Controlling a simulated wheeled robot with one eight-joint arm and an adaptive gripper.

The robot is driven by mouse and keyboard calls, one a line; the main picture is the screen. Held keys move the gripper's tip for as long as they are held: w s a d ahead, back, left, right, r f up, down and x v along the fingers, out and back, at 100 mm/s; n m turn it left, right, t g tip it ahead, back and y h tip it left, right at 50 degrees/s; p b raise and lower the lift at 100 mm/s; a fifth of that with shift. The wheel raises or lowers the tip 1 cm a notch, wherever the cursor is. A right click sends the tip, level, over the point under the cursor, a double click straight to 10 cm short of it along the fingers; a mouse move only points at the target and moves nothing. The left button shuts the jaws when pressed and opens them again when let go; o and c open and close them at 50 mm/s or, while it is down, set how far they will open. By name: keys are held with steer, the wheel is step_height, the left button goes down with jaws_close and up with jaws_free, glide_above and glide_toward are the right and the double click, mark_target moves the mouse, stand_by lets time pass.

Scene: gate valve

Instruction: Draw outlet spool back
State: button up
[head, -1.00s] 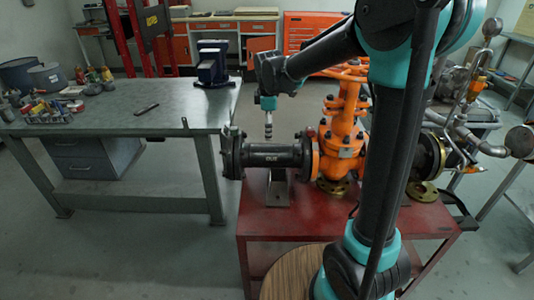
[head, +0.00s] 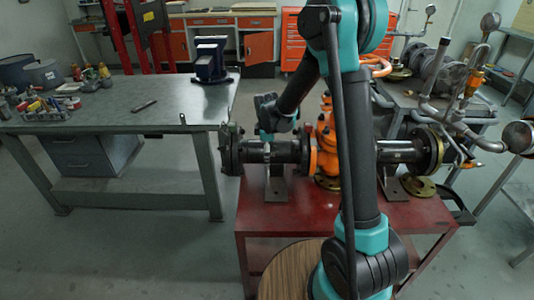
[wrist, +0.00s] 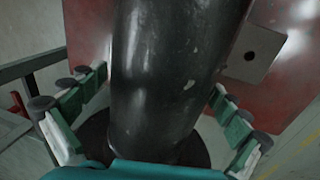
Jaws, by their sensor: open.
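The outlet spool (head: 283,152) is a black flanged pipe lying level on the left side of the orange gate valve (head: 326,150). Its left end flange (head: 230,150) faces the bench. In the wrist view, the spool (wrist: 175,60) runs between the open fingers of my gripper (wrist: 152,112), with a dark round flange (wrist: 195,152) behind it at the bottom. Fingers stand on both sides of the pipe with gaps. In the head view, my gripper (head: 267,148) is down at the spool's middle, partly hidden by the wrist. My arm hides part of the valve.
The spool sits over a grey support stand (head: 277,186) on the red cart (head: 290,218). Another black flanged pipe (head: 405,151) is on the valve's right. A grey bench (head: 130,118) with a blue vise (head: 211,62) stands left, with a floor gap between bench and cart.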

steer(key=shift+f, duration=0.3)
steer(key=shift+c, duration=0.2)
steer(key=c, duration=1.5)
steer(key=shift+a, duration=0.5)
steer(key=o, duration=1.5)
steer(key=shift+o, duration=0.2)
steer(key=shift+r, duration=0.1)
steer(key=r, duration=0.4)
steer(key=s+r, duration=0.1)
steer(key=r, duration=0.2)
steer(key=s+r, duration=0.1)
steer(key=r, duration=0.3)
steer(key=shift+s+r, duration=0.1)
steer(key=shift+r, duration=0.2)
